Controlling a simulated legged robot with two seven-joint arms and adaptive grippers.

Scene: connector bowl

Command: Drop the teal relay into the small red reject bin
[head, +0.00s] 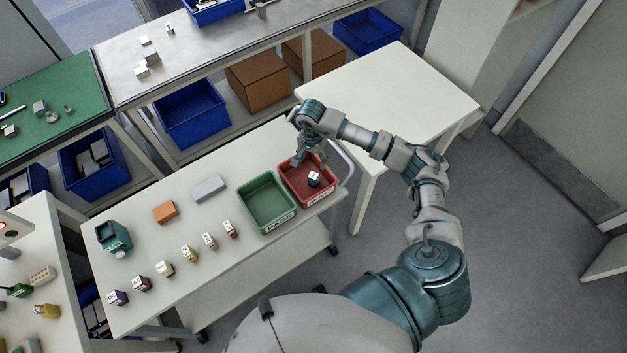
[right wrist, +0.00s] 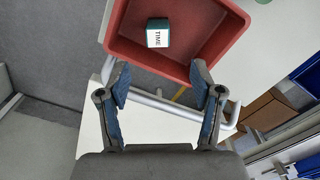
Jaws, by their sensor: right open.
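The teal relay (head: 313,179) with a white label lies inside the small red reject bin (head: 293,191), on its floor. In the right wrist view the relay (right wrist: 158,33) shows its white face with dark lettering, and the red bin (right wrist: 197,71) surrounds it. My right gripper (head: 307,163) is at the bin's back edge in the head view. In the right wrist view my right gripper (right wrist: 160,80) is open, its two fingers apart with nothing between them, near the bin's rim. My left gripper is not in view.
A green bin (head: 267,204) stands left of the red bin on the white table (head: 180,299). Several small labelled blocks, an orange block (head: 165,212), a grey block (head: 209,188) and a teal device (head: 113,237) stand further left. A metal handle rail (head: 346,160) curves beside the red bin.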

